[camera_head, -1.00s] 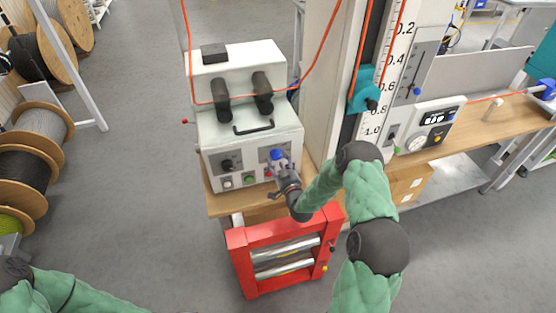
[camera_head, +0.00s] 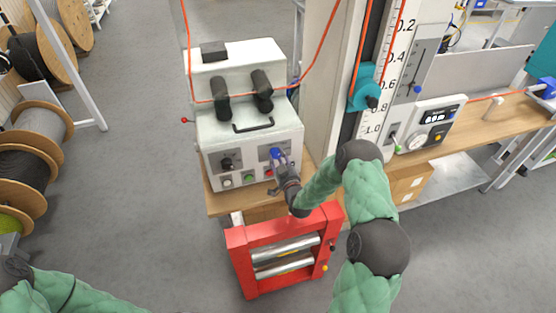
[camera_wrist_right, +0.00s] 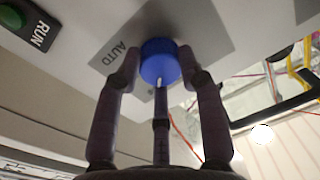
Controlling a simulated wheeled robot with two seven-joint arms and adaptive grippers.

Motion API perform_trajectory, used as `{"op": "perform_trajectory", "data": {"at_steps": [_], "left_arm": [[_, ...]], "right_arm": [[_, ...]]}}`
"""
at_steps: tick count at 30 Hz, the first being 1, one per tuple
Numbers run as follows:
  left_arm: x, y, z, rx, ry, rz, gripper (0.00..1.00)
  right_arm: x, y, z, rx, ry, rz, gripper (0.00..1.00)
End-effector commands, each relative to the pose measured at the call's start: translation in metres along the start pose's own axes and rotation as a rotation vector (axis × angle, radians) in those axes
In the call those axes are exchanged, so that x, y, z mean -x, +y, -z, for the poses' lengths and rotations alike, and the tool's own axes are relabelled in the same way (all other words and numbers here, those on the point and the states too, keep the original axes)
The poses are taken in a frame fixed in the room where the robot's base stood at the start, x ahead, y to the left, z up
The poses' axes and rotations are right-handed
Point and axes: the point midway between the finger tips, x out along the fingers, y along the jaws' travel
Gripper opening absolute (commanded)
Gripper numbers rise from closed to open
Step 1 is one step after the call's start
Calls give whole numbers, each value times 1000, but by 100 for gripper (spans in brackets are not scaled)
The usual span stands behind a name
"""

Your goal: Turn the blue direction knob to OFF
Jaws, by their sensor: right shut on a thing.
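The blue direction knob (camera_head: 276,154) is on the front panel of the white machine (camera_head: 222,147). My right gripper (camera_head: 283,165) reaches it from below right and is shut on it. In the right wrist view the knob (camera_wrist_right: 158,62) sits between the fingers of my right gripper (camera_wrist_right: 160,75), on a grey label plate. The word AUTO shows left of the knob; an OFF mark cannot be read. A white pointer line on the knob points toward the bottom of that view. My left arm shows at the lower left of the head view, with its gripper out of sight.
A black knob (camera_head: 228,163) and small push buttons are on the same panel. A green RUN button (camera_wrist_right: 12,17) shows in the wrist view. A red roller frame (camera_head: 237,250) stands below the bench. A tall scale column stands to the right.

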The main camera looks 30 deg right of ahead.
Motion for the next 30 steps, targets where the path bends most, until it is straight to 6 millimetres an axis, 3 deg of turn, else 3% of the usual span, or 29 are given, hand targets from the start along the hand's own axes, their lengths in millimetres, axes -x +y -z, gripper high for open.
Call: {"op": "perform_trajectory", "data": {"at_steps": [3, 11, 12, 14, 25, 30], "left_arm": [[-8, -3, 0, 0, 0, 0, 40], [-6, -2, 0, 0, 0, 0, 40], [-6, -2, 0, 0, 0, 0, 40], [-6, -2, 0, 0, 0, 0, 40], [-6, -2, 0, 0, 0, 0, 40], [-6, -2, 0, 0, 0, 0, 40]], "right_arm": [[0, 0, -3, 20, -3, 0, 7], [1, 0, -2, 22, -5, 0, 7], [1, 0, -2, 22, -5, 0, 51], [1, 0, -2, 22, -5, 0, 63], [2, 0, -1, 22, -2, 0, 63], [21, 0, -1, 22, -4, 0, 63]]}}
